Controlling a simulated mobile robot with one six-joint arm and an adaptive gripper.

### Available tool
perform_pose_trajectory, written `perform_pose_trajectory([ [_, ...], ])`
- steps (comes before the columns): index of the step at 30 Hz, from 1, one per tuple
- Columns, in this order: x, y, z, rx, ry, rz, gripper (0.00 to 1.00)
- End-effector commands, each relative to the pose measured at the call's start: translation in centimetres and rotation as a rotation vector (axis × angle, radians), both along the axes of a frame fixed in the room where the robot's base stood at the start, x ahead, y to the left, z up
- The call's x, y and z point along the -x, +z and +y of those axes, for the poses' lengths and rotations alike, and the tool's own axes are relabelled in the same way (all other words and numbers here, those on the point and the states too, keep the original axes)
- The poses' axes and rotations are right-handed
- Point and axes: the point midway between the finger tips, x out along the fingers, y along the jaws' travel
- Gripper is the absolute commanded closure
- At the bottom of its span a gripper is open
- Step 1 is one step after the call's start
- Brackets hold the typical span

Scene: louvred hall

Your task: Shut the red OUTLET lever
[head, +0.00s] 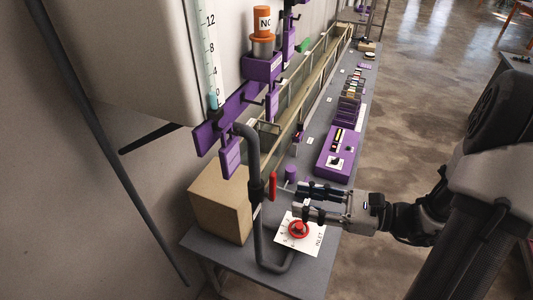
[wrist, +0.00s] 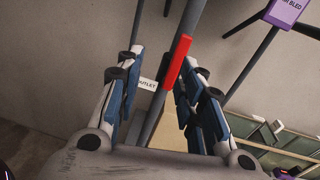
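The red OUTLET lever (head: 273,187) stands upright just right of the grey pipe (head: 253,160) in the head view, roughly in line with it. In the wrist view the red lever (wrist: 177,62) lies along the grey pipe, with a white OUTLET tag (wrist: 148,84) beside it. My gripper (head: 302,200) is just right of the lever and points at it. In the wrist view my gripper (wrist: 168,66) is open, with the lever showing between its two fingers. I see no clear contact with it.
A red round knob (head: 299,229) on a white INLET card (head: 318,247) sits just below my gripper. A cardboard box (head: 221,203) stands behind the pipe. A purple control box (head: 338,153) and a small purple cylinder (head: 291,173) are on the grey bench (head: 303,276).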

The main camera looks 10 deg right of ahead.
Motion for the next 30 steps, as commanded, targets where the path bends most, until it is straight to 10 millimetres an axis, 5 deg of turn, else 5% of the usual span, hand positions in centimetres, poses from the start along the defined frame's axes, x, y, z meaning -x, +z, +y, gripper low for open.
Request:
perform_pose_trajectory([
  [7, -1.3, 0.1, -2.0, -0.09, -0.108, 0.017, 0.65],
  [25, -5.7, 0.1, 4.5, -0.087, -0.101, 0.018, 0.65],
  [30, -5.9, 0.1, 4.5, -0.087, -0.105, 0.017, 0.65],
])
